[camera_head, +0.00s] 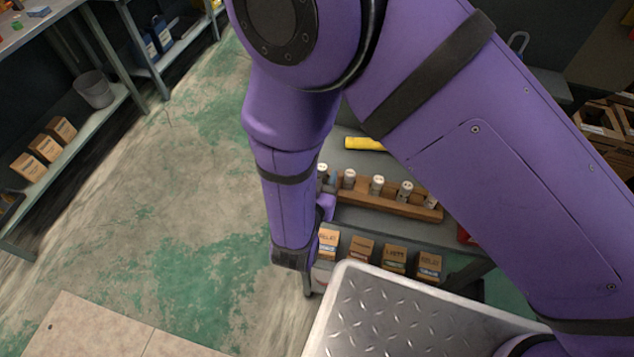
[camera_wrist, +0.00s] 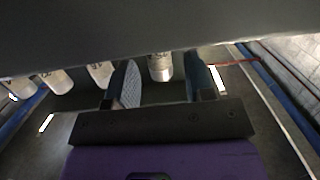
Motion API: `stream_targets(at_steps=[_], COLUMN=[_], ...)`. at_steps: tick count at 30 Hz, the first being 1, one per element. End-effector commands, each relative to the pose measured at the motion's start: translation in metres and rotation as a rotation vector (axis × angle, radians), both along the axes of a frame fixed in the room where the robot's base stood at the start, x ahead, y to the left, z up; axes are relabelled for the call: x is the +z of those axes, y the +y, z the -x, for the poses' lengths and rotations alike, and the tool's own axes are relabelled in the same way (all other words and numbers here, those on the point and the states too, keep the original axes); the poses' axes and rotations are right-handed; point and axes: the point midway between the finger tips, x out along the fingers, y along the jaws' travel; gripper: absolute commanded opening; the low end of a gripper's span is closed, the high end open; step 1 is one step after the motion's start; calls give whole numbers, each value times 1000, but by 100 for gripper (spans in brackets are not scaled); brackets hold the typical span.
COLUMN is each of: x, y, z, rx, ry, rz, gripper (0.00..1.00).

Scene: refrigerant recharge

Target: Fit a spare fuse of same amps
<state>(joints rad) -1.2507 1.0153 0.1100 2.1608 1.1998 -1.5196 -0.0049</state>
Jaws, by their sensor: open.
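A wooden rack (camera_head: 395,201) on the bench holds several pale cylindrical fuses with metal ends in a row, such as one near its middle (camera_head: 377,186). Their markings are too small to read. In the wrist view, my gripper (camera_wrist: 162,82) is open, with one finger on each side of a pale fuse (camera_wrist: 160,67). That fuse shows between the fingertips, and I cannot tell whether either finger touches it. More fuses (camera_wrist: 98,75) stand to its left. In the head view, my arm hides most of the gripper near the rack's left end.
A yellow object (camera_head: 364,144) lies behind the rack. Small cardboard boxes (camera_head: 395,259) stand in a row below the rack's level. A ridged metal plate (camera_head: 385,315) is in front. At left, shelving holds boxes (camera_head: 45,148) and a grey bucket (camera_head: 94,89). Open floor lies between.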

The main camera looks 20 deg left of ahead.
Motion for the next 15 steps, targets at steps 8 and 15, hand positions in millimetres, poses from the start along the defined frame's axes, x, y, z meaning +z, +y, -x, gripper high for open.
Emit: stream_targets(at_steps=[8, 15], x=[0, 0], y=[0, 0], z=[0, 0], rx=[0, 0], ry=[0, 0], rz=[0, -1], gripper=[26, 5])
